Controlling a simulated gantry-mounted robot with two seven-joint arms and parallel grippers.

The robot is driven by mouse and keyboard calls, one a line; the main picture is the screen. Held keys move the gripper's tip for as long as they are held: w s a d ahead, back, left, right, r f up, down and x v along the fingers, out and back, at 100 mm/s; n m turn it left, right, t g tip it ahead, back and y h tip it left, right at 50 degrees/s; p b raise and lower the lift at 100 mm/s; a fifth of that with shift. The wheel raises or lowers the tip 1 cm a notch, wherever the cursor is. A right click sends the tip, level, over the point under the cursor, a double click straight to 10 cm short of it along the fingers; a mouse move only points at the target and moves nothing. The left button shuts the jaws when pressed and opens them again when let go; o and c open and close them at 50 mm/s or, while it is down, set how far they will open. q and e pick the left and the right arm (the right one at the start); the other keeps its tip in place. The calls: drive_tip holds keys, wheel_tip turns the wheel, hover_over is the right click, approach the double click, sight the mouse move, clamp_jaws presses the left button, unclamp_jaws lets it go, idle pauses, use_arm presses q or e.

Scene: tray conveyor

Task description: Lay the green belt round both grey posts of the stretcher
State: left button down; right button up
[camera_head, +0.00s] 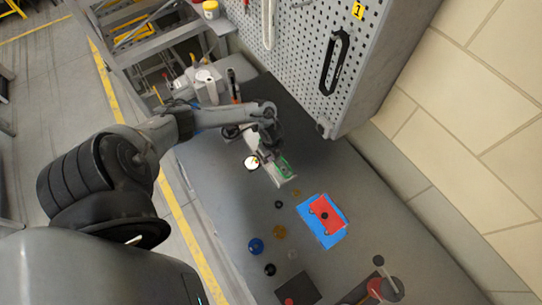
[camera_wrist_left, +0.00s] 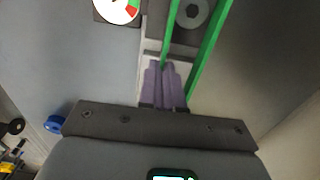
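The green belt (camera_head: 286,166) lies over the pale stretcher (camera_head: 281,178) in the middle of the head view. In the left wrist view the belt (camera_wrist_left: 205,55) shows as two strands, one on each side of a round grey post (camera_wrist_left: 192,12). The other post cannot be made out. My right gripper is not in view.
A white dial (camera_head: 251,162) with red and green sectors is close beside the gripper. A blue plate with a red piece (camera_head: 311,210) and several small round parts lie on the grey table (camera_head: 225,190). A pegboard (camera_head: 375,35) rises at the back.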

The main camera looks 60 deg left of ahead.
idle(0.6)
use_arm(q)
drive_tip(key=shift+f+b, duration=0.7)
drive_tip(key=shift+f, duration=0.25)
drive_tip(key=shift+f+b, duration=0.4)
drive_tip(key=shift+f, duration=0.15)
drive_tip(key=c, duration=1.2)
unclamp_jaws()
drive_tip(key=shift+c, duration=0.2)
